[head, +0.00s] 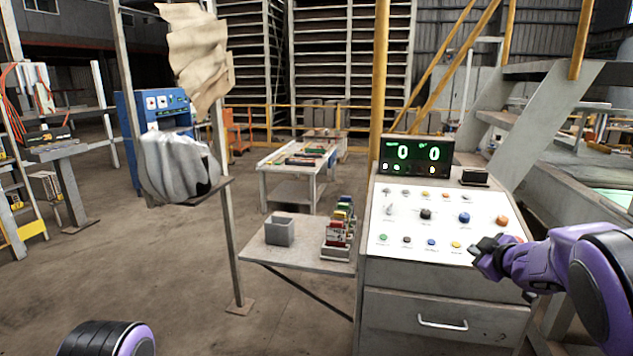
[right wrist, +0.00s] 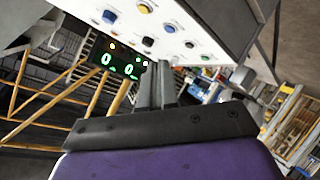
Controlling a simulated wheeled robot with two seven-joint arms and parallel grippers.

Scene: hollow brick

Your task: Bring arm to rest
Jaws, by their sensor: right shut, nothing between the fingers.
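My right arm, purple and black, comes in from the right in the head view. Its gripper (head: 486,257) is in front of the lower right part of a white control panel (head: 400,222) with several coloured buttons and knobs. In the right wrist view the two dark fingers (right wrist: 158,85) are together with nothing between them, and the panel (right wrist: 205,22) shows beyond them. I cannot tell from the head view whether the gripper touches the panel. Of my left arm only a black and purple link shows at the bottom left of the head view; its gripper is out of sight.
A display (head: 416,154) with two green zeros stands atop the panel cabinet, which has a drawer (head: 440,318) below. A side shelf (head: 300,257) holds a grey open box (head: 280,231) and a rack of coloured items (head: 339,232). Open floor lies to the left.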

